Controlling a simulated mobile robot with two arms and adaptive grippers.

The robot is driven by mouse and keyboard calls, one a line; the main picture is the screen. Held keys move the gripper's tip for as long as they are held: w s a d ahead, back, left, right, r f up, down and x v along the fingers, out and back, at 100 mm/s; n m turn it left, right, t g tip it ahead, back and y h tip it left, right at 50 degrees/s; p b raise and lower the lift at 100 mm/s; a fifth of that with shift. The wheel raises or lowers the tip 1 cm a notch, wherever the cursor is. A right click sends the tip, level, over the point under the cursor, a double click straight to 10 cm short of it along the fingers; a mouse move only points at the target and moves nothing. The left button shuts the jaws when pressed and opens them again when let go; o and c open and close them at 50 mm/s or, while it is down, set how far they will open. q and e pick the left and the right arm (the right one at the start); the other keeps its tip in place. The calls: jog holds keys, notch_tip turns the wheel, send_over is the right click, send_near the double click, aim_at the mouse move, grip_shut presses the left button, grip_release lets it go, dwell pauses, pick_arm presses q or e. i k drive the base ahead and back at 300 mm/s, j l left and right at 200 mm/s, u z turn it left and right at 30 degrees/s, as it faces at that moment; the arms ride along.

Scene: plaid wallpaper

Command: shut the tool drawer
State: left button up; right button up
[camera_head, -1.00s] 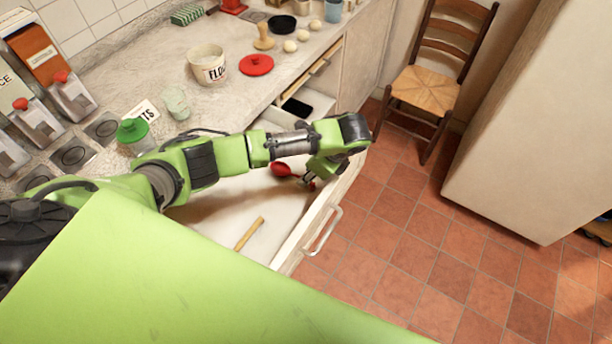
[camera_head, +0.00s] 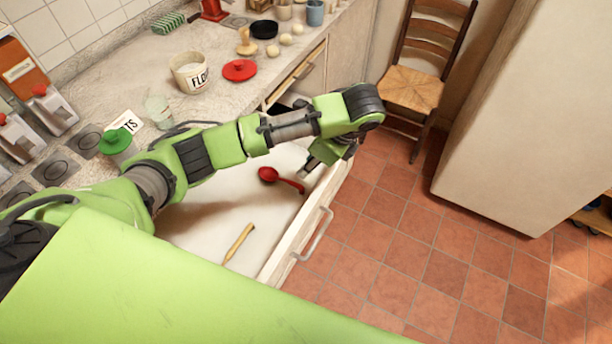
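A large white drawer (camera_head: 283,262) stands pulled out from the counter, with a metal bar handle (camera_head: 316,236) on its front. Inside lie a red ladle (camera_head: 268,174) and a tool with a wooden handle (camera_head: 239,243). My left arm reaches across the drawer, and my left gripper (camera_head: 314,158) hangs over its far end, near the front panel and above the ladle. The gripper is small and partly hidden by its own wrist, so its finger gap is unclear. My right gripper is out of view.
Behind my arm a second drawer space (camera_head: 283,108) shows partly, its inside mostly hidden. The counter holds a flour pot (camera_head: 190,73), a red lid (camera_head: 239,70) and a green-topped jar (camera_head: 117,143). A chair (camera_head: 412,88) and a pale cabinet (camera_head: 510,130) stand beyond clear tiled floor.

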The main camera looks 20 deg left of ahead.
aim_at(212, 215)
jog(key=u, duration=0.7)
